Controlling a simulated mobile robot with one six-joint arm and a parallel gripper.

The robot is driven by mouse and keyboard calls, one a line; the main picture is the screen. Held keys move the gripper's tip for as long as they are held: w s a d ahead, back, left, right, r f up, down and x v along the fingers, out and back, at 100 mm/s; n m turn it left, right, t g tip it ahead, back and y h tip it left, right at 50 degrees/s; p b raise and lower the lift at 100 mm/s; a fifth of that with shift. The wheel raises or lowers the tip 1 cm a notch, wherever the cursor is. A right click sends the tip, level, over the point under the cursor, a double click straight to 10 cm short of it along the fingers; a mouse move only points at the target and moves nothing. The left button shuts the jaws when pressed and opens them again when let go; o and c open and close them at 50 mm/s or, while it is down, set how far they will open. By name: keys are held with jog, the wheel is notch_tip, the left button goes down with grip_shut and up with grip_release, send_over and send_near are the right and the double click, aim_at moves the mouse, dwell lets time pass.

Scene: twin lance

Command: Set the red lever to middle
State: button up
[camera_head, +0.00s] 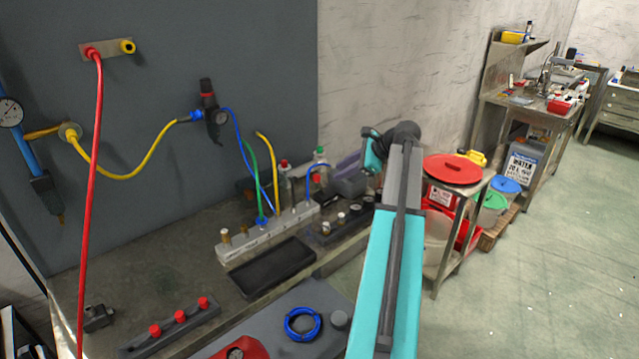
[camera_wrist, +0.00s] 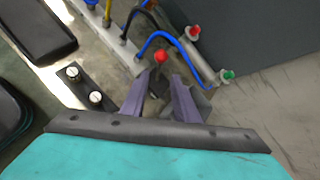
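The red lever's round knob (camera_head: 316,179) shows near the back edge of the bench, just left of my gripper (camera_head: 342,181) in the head view. In the wrist view the red knob (camera_wrist: 161,57) sits on a short dark stem, just beyond and between the fingertips of my gripper (camera_wrist: 160,78). The two purple fingers are spread apart, with a gap between them and nothing held. I cannot tell whether either finger touches the stem. The lever's base is partly hidden by the fingers, and its exact tilt is unclear.
A pale manifold block (camera_head: 262,235) with blue, green and yellow hoses stands left of the lever. A blue hose (camera_wrist: 165,36) arches close behind the knob. Bottles with red (camera_wrist: 193,32) and green (camera_wrist: 228,74) caps stand nearby. A black tray (camera_head: 272,266) lies in front.

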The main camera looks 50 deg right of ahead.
aim_at(319, 183)
jog(key=p+x, duration=0.2)
jog(key=x, duration=1)
jog(key=shift+f, duration=0.15)
jog(key=shift+c, duration=0.5)
grip_shut()
